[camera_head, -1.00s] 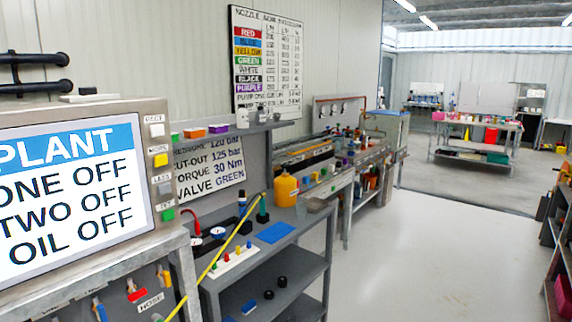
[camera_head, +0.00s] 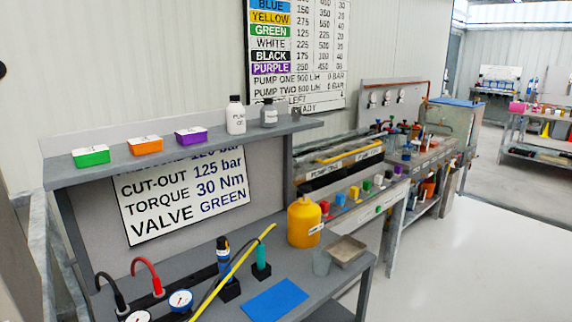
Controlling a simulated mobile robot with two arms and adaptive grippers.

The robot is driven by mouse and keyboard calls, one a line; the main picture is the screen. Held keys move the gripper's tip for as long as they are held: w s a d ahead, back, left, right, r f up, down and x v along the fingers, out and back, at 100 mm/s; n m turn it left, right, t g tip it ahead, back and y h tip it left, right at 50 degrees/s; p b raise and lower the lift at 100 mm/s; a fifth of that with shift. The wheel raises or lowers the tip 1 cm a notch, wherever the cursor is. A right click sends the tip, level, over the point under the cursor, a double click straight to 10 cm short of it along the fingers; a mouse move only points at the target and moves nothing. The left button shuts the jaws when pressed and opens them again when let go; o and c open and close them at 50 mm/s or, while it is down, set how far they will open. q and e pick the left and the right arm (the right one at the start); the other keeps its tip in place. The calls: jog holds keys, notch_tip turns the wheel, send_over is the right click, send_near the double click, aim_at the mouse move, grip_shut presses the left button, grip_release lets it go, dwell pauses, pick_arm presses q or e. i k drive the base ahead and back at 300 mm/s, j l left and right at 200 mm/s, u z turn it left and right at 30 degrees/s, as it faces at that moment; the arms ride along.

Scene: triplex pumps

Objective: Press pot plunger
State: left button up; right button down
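I cannot single out a pot with a plunger for certain. A yellow jug-like container (camera_head: 304,222) with a narrower top stands on the grey bench. A green-topped upright piece (camera_head: 261,257) stands in a black base left of it. A dark upright piece with a blue band (camera_head: 223,252) stands further left. Neither of my grippers is in view.
The grey bench (camera_head: 321,286) also holds a blue mat (camera_head: 274,299), a gauge (camera_head: 180,301), a red hose (camera_head: 150,272) and a yellow rod (camera_head: 232,270). A shelf (camera_head: 215,142) above carries coloured boxes and bottles. The floor (camera_head: 460,250) at right is clear.

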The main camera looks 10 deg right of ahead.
aim_at(305, 188)
jog(key=i+l+u, duration=0.2)
jog(key=i+l, duration=0.2)
jog(key=i+l+u, duration=0.2)
jog(key=i+l, duration=0.2)
jog(key=l, duration=0.25)
